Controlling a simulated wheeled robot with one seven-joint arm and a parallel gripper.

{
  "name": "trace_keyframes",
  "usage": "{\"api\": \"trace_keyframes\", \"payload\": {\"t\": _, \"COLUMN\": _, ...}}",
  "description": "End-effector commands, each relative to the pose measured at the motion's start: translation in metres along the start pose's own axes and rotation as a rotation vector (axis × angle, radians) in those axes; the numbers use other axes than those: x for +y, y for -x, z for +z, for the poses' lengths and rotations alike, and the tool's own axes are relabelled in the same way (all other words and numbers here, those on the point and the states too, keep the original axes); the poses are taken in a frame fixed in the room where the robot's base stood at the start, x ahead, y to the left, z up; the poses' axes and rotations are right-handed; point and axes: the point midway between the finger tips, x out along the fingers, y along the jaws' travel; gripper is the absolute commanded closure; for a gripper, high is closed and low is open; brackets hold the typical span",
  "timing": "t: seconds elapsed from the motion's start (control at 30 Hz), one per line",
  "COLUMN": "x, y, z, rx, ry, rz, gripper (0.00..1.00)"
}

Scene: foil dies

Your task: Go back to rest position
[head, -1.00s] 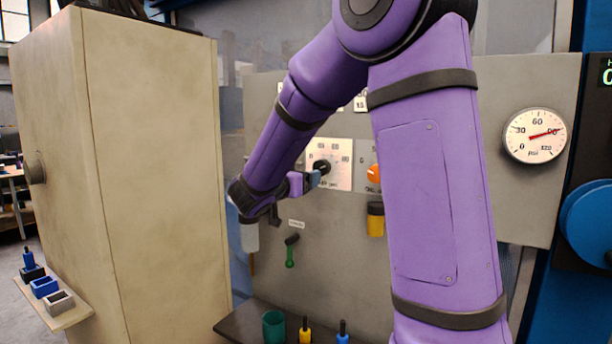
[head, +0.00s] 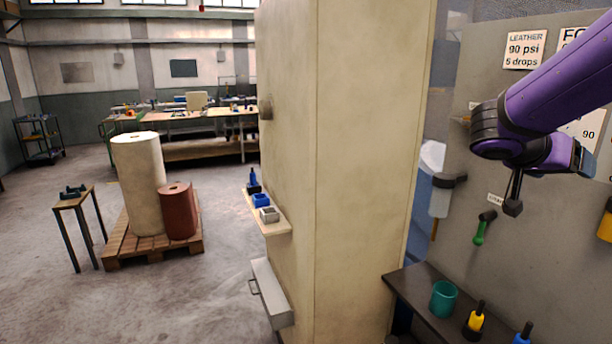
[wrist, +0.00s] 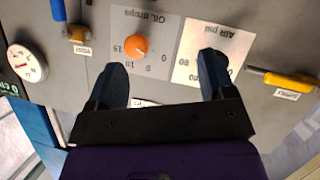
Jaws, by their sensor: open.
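My gripper (head: 582,160) is at the right edge of the head view, on my purple arm, in front of the grey control panel (head: 462,235). In the wrist view my gripper (wrist: 162,78) has its two dark blue fingers spread wide, with nothing between them. The fingers point at the panel, which shows upside down. An orange knob (wrist: 135,45) on the "Oil, drops" dial is beyond and between the fingers. A dark knob (wrist: 222,58) on the "Air psi" dial is partly hidden by the right finger.
A tall beige cabinet (head: 345,150) stands left of the panel, with a small side shelf (head: 280,228). A dark ledge (head: 420,290) below the panel holds a teal cup (head: 444,299) and small handled tools. A pallet (head: 120,245) with rolls stands on the open floor at left.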

Motion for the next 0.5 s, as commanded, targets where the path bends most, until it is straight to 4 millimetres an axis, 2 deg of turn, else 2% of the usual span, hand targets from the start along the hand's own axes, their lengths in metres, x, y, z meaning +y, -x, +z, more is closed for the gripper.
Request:
{"api": "trace_keyframes", "payload": {"t": 0.03, "x": 0.013, "y": 0.007, "z": 0.009, "rx": -0.062, "ry": 0.041, "rz": -0.021, "gripper": 0.24}}
{"api": "trace_keyframes", "payload": {"t": 0.2, "x": 0.044, "y": 0.033, "z": 0.048, "rx": -0.273, "ry": 0.222, "rz": -0.155, "gripper": 0.24}}
{"api": "trace_keyframes", "payload": {"t": 0.37, "x": 0.065, "y": 0.064, "z": 0.084, "rx": -0.414, "ry": 0.376, "rz": -0.362, "gripper": 0.24}}
{"api": "trace_keyframes", "payload": {"t": 0.5, "x": 0.078, "y": 0.095, "z": 0.11, "rx": -0.472, "ry": 0.491, "rz": -0.591, "gripper": 0.24}}
